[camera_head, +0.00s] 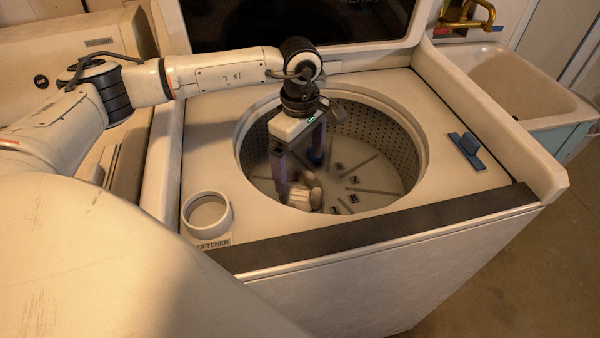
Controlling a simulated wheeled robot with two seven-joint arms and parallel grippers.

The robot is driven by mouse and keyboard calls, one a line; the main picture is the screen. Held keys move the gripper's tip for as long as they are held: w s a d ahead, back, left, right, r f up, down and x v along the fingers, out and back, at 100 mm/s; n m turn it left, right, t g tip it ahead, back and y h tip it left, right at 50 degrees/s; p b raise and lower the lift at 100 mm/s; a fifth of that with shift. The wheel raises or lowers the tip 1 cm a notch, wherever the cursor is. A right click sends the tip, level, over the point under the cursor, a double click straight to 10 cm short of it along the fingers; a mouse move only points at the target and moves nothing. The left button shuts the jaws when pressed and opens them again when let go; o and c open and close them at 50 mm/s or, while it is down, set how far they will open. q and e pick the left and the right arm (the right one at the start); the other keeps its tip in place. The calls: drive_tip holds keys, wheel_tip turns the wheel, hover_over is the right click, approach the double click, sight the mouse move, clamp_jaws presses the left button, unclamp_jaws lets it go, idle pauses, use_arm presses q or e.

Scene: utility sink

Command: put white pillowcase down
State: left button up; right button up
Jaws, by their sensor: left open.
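My left gripper (300,177) reaches down through the round opening of the washer drum (385,135). Its two fingers are spread apart, and I see nothing held between them. A small pale, lumpy shape (301,196) is low in the drum beside the fingertips. I cannot tell whether it is the white pillowcase or a part of the drum, nor whether the gripper touches it. No other white cloth can be made out. The near drum wall is hidden by the rim. My right gripper is not in view.
The washer's top has a softener cup (207,213) at front left and a blue latch piece (466,150) at right. The dark lid (290,20) stands open behind. A sink (515,85) with a brass faucet (467,14) is at the right. A second appliance stands left.

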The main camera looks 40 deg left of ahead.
sight(300, 185)
use_arm(q)
wheel_tip(300, 185, up, 6)
idle(0.5)
